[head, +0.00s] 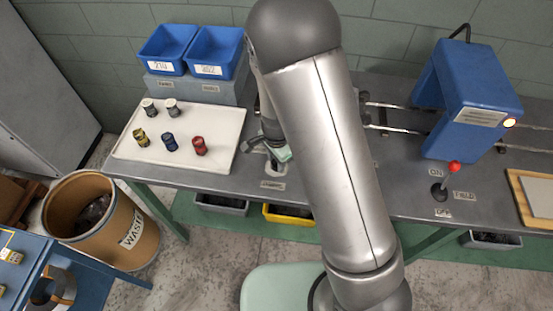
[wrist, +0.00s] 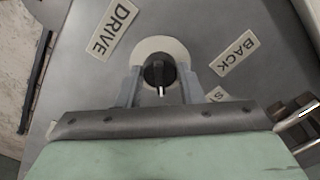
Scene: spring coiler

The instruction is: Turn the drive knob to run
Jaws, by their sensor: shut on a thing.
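The drive knob (wrist: 159,70) is a small black knob on a pale round plate (wrist: 178,46) in the wrist view. Its white pointer points down in that picture, toward my gripper's body. My gripper (wrist: 160,84) has one grey finger on each side of the knob and is shut on it. A DRIVE label (wrist: 113,27) lies up and left of the knob, a BACK label (wrist: 235,53) to its right. A third label (wrist: 214,95), starting with S, is partly hidden by my gripper. No run label shows. In the head view my arm largely hides the knob.
A white tray (head: 225,125) with several coloured spools lies left of my arm. Blue bins (head: 163,48) stand behind it. At right are a blue machine (head: 470,95) on rails and a red-tipped FIELD lever (head: 454,167). A waste barrel (head: 140,240) stands at lower left.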

